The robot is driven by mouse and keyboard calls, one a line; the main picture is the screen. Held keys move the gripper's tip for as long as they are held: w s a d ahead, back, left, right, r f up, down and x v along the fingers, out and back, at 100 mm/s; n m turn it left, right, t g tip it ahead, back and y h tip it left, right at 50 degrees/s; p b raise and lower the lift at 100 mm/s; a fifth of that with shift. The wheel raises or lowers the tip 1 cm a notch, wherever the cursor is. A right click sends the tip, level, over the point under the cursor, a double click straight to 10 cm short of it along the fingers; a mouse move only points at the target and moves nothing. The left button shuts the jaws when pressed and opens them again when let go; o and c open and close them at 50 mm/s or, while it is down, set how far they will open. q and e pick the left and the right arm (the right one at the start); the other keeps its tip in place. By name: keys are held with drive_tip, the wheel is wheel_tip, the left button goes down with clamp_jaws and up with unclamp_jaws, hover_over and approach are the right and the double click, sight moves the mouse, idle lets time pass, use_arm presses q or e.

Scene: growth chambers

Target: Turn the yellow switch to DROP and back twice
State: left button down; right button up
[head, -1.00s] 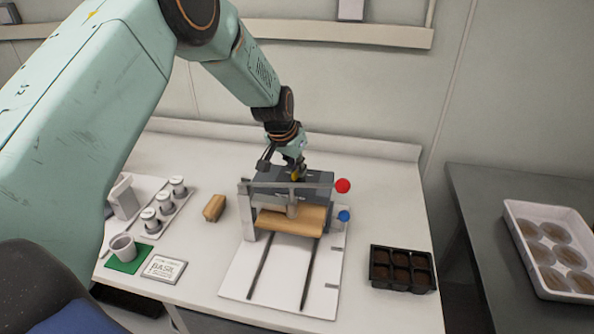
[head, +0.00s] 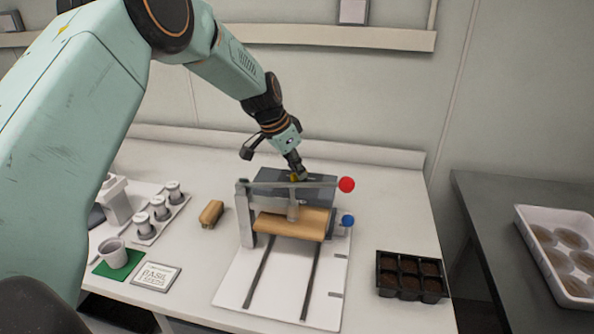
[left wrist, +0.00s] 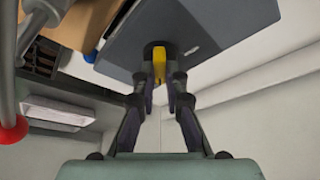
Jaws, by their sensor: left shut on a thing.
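The yellow switch (left wrist: 159,62) sits on a dark round base on the grey box (left wrist: 215,25). My left gripper (left wrist: 166,80) is shut on the yellow switch, its fingers on either side of it. In the head view the grey box (head: 262,184) stands at the back of the white board, and my left gripper (head: 298,174) reaches down to its top from behind. The switch (head: 294,178) is mostly hidden by the fingers there. Any lettering on the box is too small to read. My right gripper is not in view.

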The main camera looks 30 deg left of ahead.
use_arm(q)
drive_tip(key=shift+s+f, duration=0.2)
drive_tip(key=shift+f, duration=0.05)
drive_tip(key=c, duration=1.8)
unclamp_jaws()
drive_tip(key=o, duration=0.4)
drive_tip(key=shift+w+r, duration=0.15)
drive_tip(key=v, duration=1.2)
drive_tip(key=shift+w+r, duration=0.1)
